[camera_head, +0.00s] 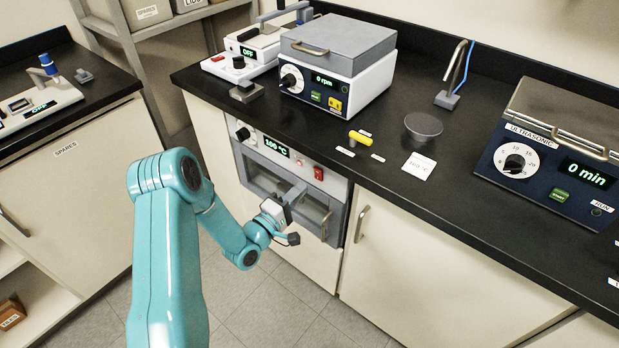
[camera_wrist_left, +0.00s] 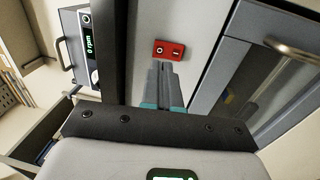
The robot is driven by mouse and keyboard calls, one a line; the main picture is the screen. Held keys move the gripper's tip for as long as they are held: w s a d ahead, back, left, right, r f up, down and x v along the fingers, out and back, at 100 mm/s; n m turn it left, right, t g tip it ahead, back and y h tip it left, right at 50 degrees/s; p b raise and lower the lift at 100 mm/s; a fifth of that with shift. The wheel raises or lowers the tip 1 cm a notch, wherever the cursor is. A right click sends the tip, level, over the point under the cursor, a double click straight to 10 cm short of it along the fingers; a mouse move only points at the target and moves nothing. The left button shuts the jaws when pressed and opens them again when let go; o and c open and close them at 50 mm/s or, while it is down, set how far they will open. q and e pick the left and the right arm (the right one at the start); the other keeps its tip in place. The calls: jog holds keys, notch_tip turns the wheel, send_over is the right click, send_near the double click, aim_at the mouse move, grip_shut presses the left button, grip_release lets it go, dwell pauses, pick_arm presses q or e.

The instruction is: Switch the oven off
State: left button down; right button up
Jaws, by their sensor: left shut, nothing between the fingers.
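The oven (camera_head: 343,187) is built in under the black counter, with a glass door, a black knob and a lit display (camera_head: 276,146) reading 100 °C. Its red rocker switch (camera_head: 319,173) is at the right of the front panel. In the left wrist view the switch (camera_wrist_left: 169,49) shows the marks O and I; which side is pressed I cannot tell. My left gripper (camera_head: 301,186) is in front of the oven, just left of and below the switch. Its shut, empty fingers (camera_wrist_left: 166,68) point at the panel close to the switch; contact is unclear. My right gripper is out of view.
The counter above holds a centrifuge-like box (camera_head: 345,75) reading 0 rpm, a yellow-handled tool (camera_head: 360,137), a dark round dish (camera_head: 424,125) and an ultrasonic bath (camera_head: 545,150). A cabinet handle (camera_head: 361,223) stands out right of the oven. The floor in front is clear.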

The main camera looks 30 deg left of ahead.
aim_at(317, 172)
pick_arm(q)
jog(key=w, duration=0.4)
jog(key=shift+w+d+r, duration=0.2)
jog(key=shift+w+r, duration=0.1)
jog(key=shift+w, duration=0.05)
jog(key=shift+w+b, duration=0.25)
jog(key=shift+b, duration=0.05)
jog(key=shift+s+r, duration=0.1)
jog(key=shift+r, duration=0.1)
